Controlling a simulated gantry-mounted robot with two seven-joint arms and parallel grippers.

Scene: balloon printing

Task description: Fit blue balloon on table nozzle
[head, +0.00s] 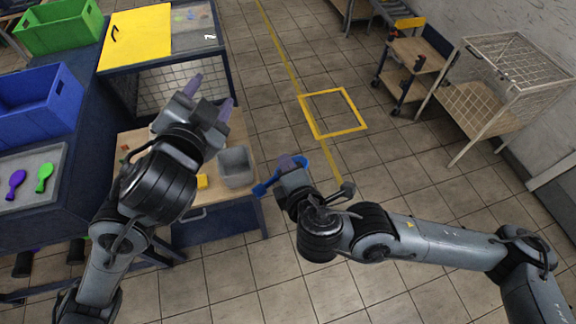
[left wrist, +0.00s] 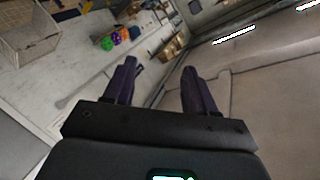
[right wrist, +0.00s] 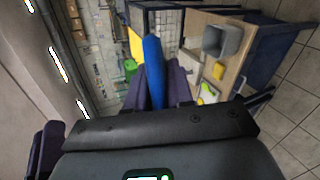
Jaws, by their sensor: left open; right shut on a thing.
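The blue balloon (head: 263,187) is held by my right gripper (head: 291,163), out in the air right of the small wooden table (head: 218,204) in the head view. In the right wrist view the blue balloon (right wrist: 154,70) stands up lengthwise between the purple fingers, reaching past their tips. My left gripper (head: 209,97) is open and empty, raised over the wooden table's back area. The left wrist view shows its two fingers (left wrist: 159,70) apart with nothing between them. I cannot make out the table nozzle; my left arm covers part of the table.
A grey bin (head: 236,166) and a yellow block (head: 202,182) sit on the wooden table. A purple balloon (head: 16,184) and a green balloon (head: 44,176) lie on a grey tray at left. Blue (head: 40,105) and green (head: 58,27) crates stand behind.

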